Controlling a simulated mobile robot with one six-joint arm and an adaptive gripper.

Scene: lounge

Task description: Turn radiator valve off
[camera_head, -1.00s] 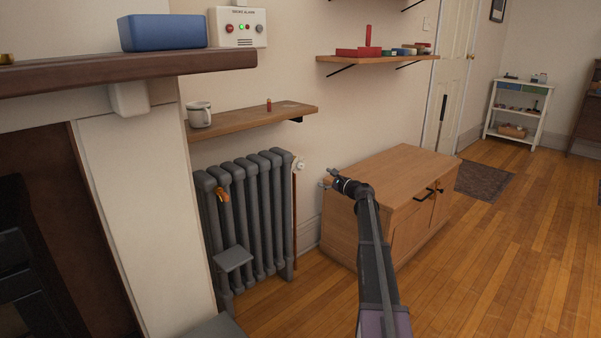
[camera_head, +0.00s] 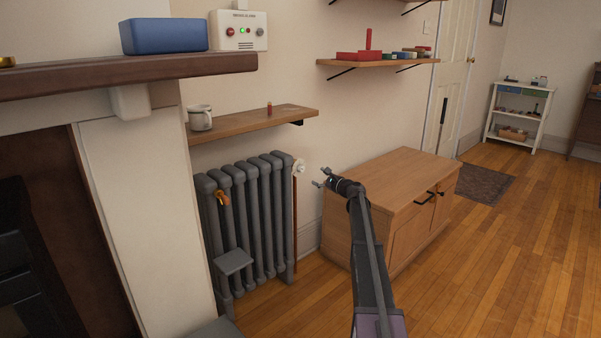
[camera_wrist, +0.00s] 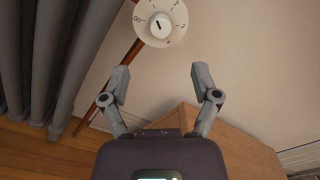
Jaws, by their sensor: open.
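The radiator valve (camera_head: 299,168) is a small white dial at the upper right end of the grey radiator (camera_head: 245,215). In the wrist view the valve dial (camera_wrist: 160,22) is round and cream-white, with numbers and the word OFF around its rim and a dark mark on its middle knob. It sits at the top of that view, beyond the fingertips. My gripper (camera_head: 321,179) is just right of the valve in the head view and apart from it. In the wrist view my gripper (camera_wrist: 164,85) has its two fingers spread, with nothing between them.
A copper pipe (camera_head: 295,225) runs down below the valve. A wooden cabinet (camera_head: 385,175) stands under and right of my arm. A wall shelf (camera_head: 250,122) with a mug (camera_head: 200,118) is above the radiator. Wood floor is open at the right.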

